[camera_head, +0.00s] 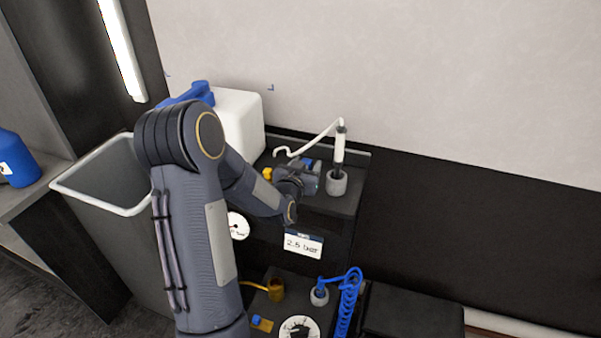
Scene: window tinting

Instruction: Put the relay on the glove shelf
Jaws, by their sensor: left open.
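My left arm comes in from the left and bends over the dark upper shelf (345,205). My left gripper (308,180) is at its far end, low over that shelf and left of a grey cup. It is open, but its fingers are small and partly hidden by my own wrist. A small blue part (308,162) and a yellow part (267,173) show close beside the gripper. I cannot tell whether either belongs to the relay. I cannot make out which surface is the glove shelf. My right gripper is not in view.
A white container (240,120) with a blue top stands behind my arm. A grey bin (100,180) is at left. A grey cup (337,183) holds an upright white tool. A lower shelf carries a blue coiled hose (347,303), a brass-coloured cup (275,290) and a white disc.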

